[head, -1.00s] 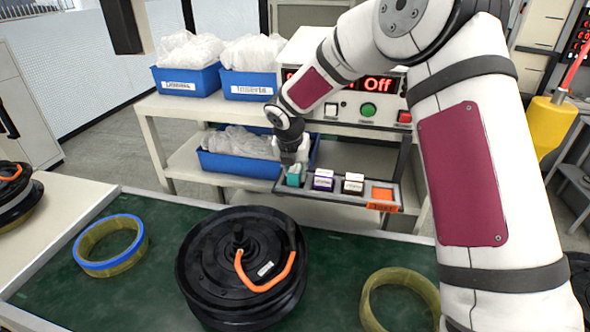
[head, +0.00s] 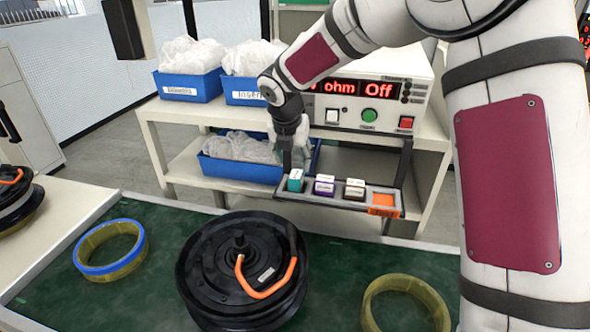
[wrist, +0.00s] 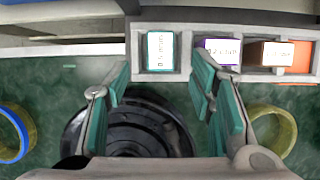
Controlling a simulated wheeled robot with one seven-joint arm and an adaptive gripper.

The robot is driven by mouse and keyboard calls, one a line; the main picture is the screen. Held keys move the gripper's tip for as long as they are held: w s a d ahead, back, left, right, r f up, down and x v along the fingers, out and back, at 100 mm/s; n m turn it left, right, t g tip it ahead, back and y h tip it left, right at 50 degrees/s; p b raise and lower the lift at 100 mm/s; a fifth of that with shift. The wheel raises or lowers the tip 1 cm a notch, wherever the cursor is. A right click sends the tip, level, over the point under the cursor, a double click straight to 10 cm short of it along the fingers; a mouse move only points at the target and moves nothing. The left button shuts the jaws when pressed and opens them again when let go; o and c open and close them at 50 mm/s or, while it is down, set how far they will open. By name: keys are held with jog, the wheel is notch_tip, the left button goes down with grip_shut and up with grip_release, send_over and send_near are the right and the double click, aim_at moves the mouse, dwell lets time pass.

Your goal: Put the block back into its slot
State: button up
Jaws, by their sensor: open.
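A teal block (head: 295,182) with a white top label stands in the leftmost place of a grey tray (head: 336,203). It also shows in the wrist view (wrist: 161,51), upright and straight with the tray's wall. My gripper (head: 294,160) is just above and behind the block in the head view. In the wrist view my gripper (wrist: 161,78) has its teal-padded fingers spread wide, with nothing between them. The block lies beyond the fingertips, apart from them. How deep the block sits is hard to tell.
Beside it in the tray are a purple block (head: 324,185), a dark brown block (head: 355,189) and an orange square (head: 383,200). A control box (head: 375,100) and blue bins (head: 190,86) stand behind. A black hub motor (head: 240,265) and yellow rings (head: 405,300) lie in front.

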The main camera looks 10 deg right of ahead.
jog(key=shift+v, duration=2.1)
jog(key=s+d+r+m, duration=0.4)
jog(key=s+r+m, duration=0.1)
jog(key=s+m, duration=0.35)
jog(key=s+d+r+m, duration=0.3)
jog(key=s+r+m, duration=0.3)
jog(key=s, duration=0.4)
jog(key=s+d+f+m+t+y, duration=0.1)
jog(key=s+d+f+m, duration=0.1)
jog(key=s+m, duration=1.5)
jog(key=shift+s+f+y, duration=0.25)
jog(key=shift+s+y, duration=0.15)
jog(key=shift+d, duration=0.1)
